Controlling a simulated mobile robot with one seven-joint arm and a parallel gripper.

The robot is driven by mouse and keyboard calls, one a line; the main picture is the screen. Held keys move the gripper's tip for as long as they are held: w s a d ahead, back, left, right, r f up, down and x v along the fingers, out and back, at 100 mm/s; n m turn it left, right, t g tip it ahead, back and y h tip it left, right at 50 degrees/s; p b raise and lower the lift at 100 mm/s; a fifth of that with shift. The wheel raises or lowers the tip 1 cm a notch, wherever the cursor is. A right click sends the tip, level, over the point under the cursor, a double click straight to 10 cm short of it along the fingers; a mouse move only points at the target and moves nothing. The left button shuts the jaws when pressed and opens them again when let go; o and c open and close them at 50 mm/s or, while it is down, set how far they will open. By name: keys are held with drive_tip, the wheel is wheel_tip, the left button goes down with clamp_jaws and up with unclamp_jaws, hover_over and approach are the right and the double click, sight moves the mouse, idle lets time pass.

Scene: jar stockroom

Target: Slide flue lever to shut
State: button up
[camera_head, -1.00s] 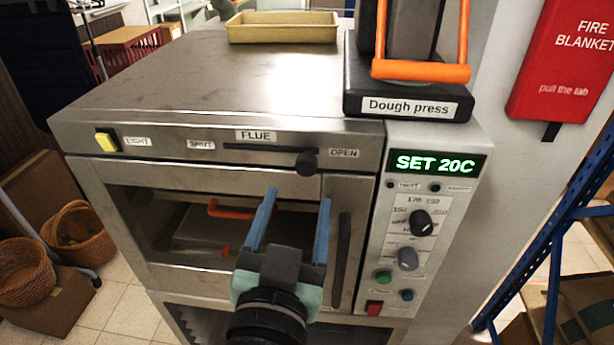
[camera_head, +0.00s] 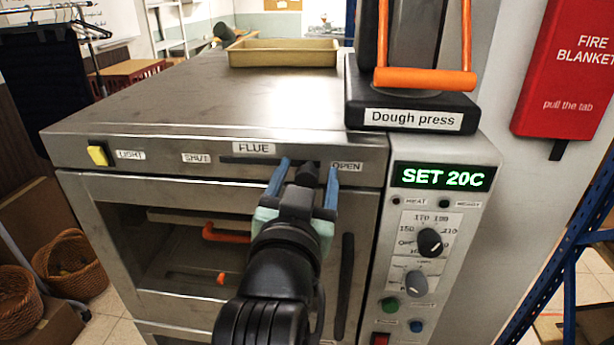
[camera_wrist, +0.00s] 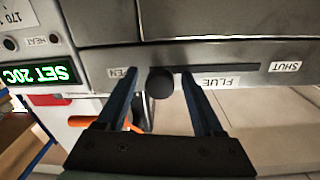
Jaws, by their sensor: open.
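The flue lever is a dark round knob (camera_head: 307,173) at the OPEN end of a dark horizontal slot (camera_head: 250,160) on the oven's top front panel. The SHUT label (camera_head: 196,158) is at the slot's left end and the OPEN label (camera_head: 347,167) at its right. My gripper (camera_head: 305,170) is open, its two blue fingers on either side of the knob. In the wrist view, which is upside down, the knob (camera_wrist: 160,83) sits between the spread fingers (camera_wrist: 162,78), with gaps visible on both sides. My gripper partly hides the knob in the head view.
A yellow light switch (camera_head: 97,155) is at the panel's left end. The dough press (camera_head: 415,105) and a tan tray (camera_head: 283,52) stand on the oven top. Control knobs (camera_head: 430,242) are at the right. The panel left of my gripper is clear.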

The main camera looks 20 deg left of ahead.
clamp_jaws()
idle(0.3)
drive_tip(key=shift+f, duration=0.1)
idle(1.0)
